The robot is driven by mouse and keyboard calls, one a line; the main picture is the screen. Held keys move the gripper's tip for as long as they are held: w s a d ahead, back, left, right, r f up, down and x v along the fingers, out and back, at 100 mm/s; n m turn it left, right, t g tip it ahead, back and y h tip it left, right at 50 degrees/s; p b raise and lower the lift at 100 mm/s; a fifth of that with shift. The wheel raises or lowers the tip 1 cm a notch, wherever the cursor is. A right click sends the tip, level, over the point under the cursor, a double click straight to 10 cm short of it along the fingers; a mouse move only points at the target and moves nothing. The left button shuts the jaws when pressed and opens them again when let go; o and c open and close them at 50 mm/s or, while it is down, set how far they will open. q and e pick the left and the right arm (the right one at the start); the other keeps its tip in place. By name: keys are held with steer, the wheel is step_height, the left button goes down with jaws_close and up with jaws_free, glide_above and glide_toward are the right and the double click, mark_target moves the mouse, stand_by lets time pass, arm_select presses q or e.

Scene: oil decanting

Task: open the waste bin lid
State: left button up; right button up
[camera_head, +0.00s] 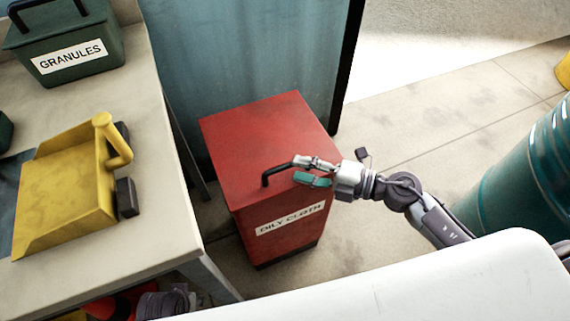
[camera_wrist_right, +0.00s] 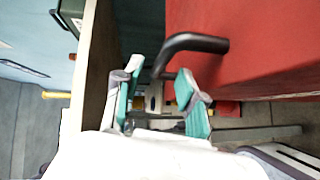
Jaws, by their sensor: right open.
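The waste bin is a red box (camera_head: 275,222) with a white label reading OILY CLOTH. Its red lid (camera_head: 265,135) lies flat and closed on top. A black bar handle (camera_head: 267,178) sits at the lid's front edge. My right gripper (camera_head: 304,170) is open at the handle, its fingers partly covering it. In the right wrist view the handle (camera_wrist_right: 195,42) bends down between the two teal-padded fingertips of the open gripper (camera_wrist_right: 158,75). I cannot tell whether either finger touches it. My left gripper is not in view.
A pale table (camera_head: 165,215) left of the bin carries a yellow dustpan-like scoop (camera_head: 65,190) and a green GRANULES box (camera_head: 65,45). A blue cabinet (camera_head: 245,50) stands behind the bin. A teal drum (camera_head: 515,180) stands at right; floor between is clear.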

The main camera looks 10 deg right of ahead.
mark_target(290, 167)
steer(key=shift+x, duration=2.35)
jaws_close()
